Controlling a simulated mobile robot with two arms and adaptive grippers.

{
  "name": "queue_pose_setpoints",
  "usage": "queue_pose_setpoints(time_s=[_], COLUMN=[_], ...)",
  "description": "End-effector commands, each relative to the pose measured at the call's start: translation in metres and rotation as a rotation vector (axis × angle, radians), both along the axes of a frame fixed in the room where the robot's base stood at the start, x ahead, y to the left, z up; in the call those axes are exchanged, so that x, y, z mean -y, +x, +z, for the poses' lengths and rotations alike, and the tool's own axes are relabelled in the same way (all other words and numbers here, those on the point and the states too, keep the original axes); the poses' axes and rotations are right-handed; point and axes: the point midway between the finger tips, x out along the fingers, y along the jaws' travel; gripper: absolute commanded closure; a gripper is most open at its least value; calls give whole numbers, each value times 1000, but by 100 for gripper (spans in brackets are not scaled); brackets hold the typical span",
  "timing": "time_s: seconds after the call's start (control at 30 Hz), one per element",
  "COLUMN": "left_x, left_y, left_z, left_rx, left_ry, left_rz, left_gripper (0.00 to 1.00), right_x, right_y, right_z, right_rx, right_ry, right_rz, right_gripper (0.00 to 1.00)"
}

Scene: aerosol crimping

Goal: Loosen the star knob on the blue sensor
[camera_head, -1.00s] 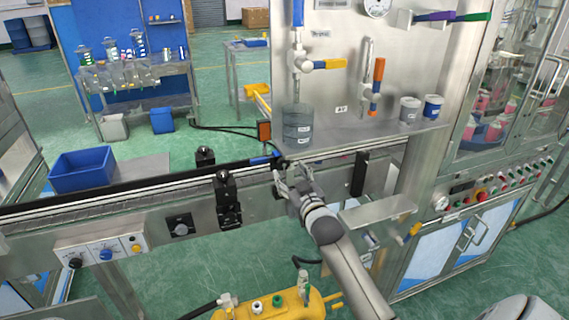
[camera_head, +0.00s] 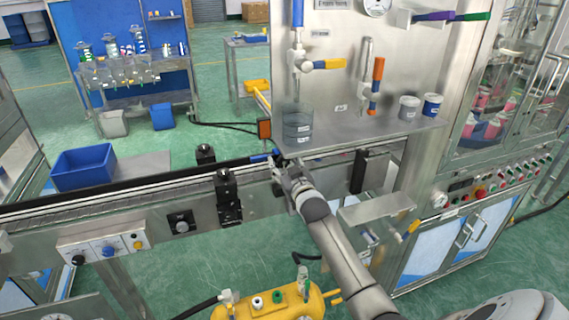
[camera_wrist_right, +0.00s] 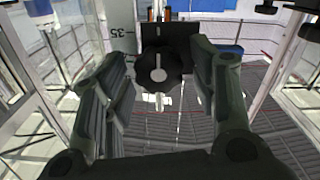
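The blue sensor (camera_head: 262,157) sits at the conveyor rail, just left of the filling station; it is small in the head view. My right gripper (camera_head: 279,171) is right beside it, at the front of the rail, and partly covers this spot. My right gripper (camera_wrist_right: 161,68) is open, one finger on each side of the knob. The fingers look apart from it, though the depth is hard to judge. My left gripper is not in view.
The conveyor rail (camera_head: 130,188) runs across, with black brackets (camera_head: 228,190) on its front left of my gripper. A dark box (camera_head: 370,171) and a steel shelf (camera_head: 375,209) are to the right. A yellow tank (camera_head: 262,304) stands below.

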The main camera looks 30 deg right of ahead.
Motion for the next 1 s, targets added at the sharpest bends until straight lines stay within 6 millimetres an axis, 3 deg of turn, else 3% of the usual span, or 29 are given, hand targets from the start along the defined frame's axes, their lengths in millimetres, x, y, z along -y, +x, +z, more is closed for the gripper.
queue_pose_setpoints(time_s=[0.03, 0.27, 0.67, 1.0], left_x=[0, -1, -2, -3], left_y=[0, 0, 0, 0], left_z=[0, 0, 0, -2], left_rx=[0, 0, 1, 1], left_ry=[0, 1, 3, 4], left_rz=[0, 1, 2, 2], left_gripper=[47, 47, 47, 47], right_x=[0, 0, 0, -1], right_y=[0, 0, 0, 0], right_z=[0, 0, 0, -1], right_rx=[0, 0, -19, -82], right_ry=[0, 0, -77, -338], right_rz=[0, 0, 0, 0], right_gripper=[57, 87, 87, 87])
